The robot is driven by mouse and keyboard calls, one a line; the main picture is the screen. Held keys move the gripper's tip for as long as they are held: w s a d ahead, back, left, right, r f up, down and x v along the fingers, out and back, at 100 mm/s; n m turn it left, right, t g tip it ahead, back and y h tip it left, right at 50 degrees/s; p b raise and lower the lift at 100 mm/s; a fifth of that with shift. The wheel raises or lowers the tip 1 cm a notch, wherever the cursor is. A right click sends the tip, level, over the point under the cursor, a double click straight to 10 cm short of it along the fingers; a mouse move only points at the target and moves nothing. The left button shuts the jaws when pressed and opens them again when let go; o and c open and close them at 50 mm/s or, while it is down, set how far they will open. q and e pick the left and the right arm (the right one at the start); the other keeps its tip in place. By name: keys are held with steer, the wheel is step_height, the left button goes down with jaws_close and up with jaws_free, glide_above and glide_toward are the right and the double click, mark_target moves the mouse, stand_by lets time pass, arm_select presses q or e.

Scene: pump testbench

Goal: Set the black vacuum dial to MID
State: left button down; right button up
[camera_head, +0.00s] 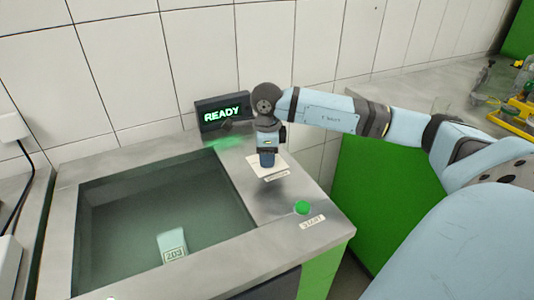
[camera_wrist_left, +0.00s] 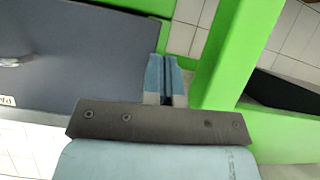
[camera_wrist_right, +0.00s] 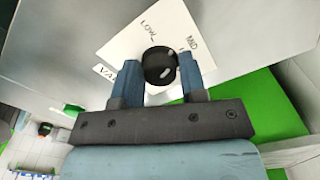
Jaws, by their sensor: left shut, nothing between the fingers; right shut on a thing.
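The black vacuum dial (camera_wrist_right: 160,66) sits on a white label plate (camera_wrist_right: 125,48) in the right wrist view. The words LOW and MID are readable on the plate; other lettering is partly hidden. Light marks show on the dial, but I cannot tell for sure which word it points to. My right gripper (camera_wrist_right: 163,75) has its two blue fingers on either side of the dial and is shut on it. In the head view my right gripper (camera_head: 267,160) points down over the label plate (camera_head: 255,170) and hides the dial. My left gripper (camera_wrist_left: 166,75) is shut and empty, beside a grey panel.
A dark display (camera_head: 222,112) reads READY in green behind the dial. A green START button (camera_head: 302,207) is on the metal bench top, front right of the dial. A sunken basin (camera_head: 130,215) with a pale block (camera_head: 172,243) takes up the left. Tiled wall (camera_head: 130,60) stands behind.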

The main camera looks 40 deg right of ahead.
steer(key=shift+m+p, duration=0.3)
steer(key=shift+m, duration=1.8)
steer(key=o, duration=0.9)
steer(key=shift+r, duration=0.1)
step_height(320, 180, up, 14)
steer(key=shift+f+p, duration=0.15)
steer(key=shift+p, duration=0.8)
steer(key=shift+f, duration=0.1)
